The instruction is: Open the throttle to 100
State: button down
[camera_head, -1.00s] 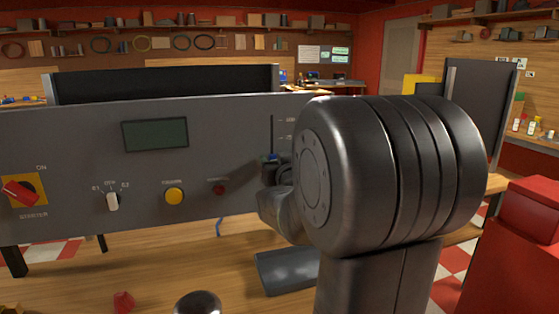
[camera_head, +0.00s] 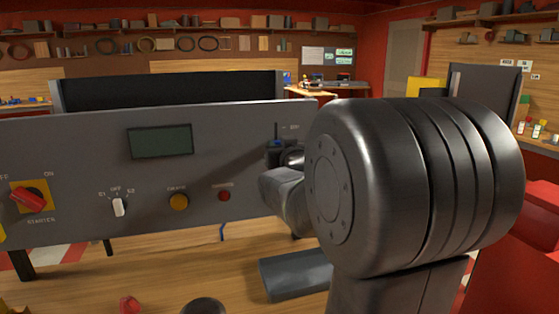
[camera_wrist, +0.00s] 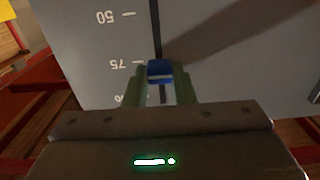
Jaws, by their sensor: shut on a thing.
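The throttle slider has a blue knob (camera_wrist: 160,71), which sits in a dark vertical slot (camera_wrist: 156,30) on the grey panel. My gripper (camera_wrist: 158,84) is shut on the knob, with a greenish finger on each side in the wrist view. There the scale appears upside down, and the knob is close to the 75 mark (camera_wrist: 120,63), slightly on the side away from 50. A further mark is partly hidden by my gripper. In the head view my gripper (camera_head: 280,152) is at the panel's upper right, with a short stretch of slot above it.
The panel (camera_head: 90,150) also carries a dark blank display (camera_head: 161,141), a red starter switch (camera_head: 29,199), a white selector (camera_head: 119,207), an amber button (camera_head: 179,202) and a small red one (camera_head: 224,195). A red cabinet (camera_head: 525,240) stands at right.

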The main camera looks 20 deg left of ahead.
aim_at(276, 125)
notch_tip(276, 125, up, 5)
jog(key=shift+p, duration=0.65)
jog(key=c, duration=1.2)
grip_release()
jog(key=shift+f, duration=0.1)
jog(key=shift+s+d, duration=0.1)
jog(key=shift+s, duration=0.05)
jog(key=v, duration=1.3)
jog(key=shift+s+d, duration=0.15)
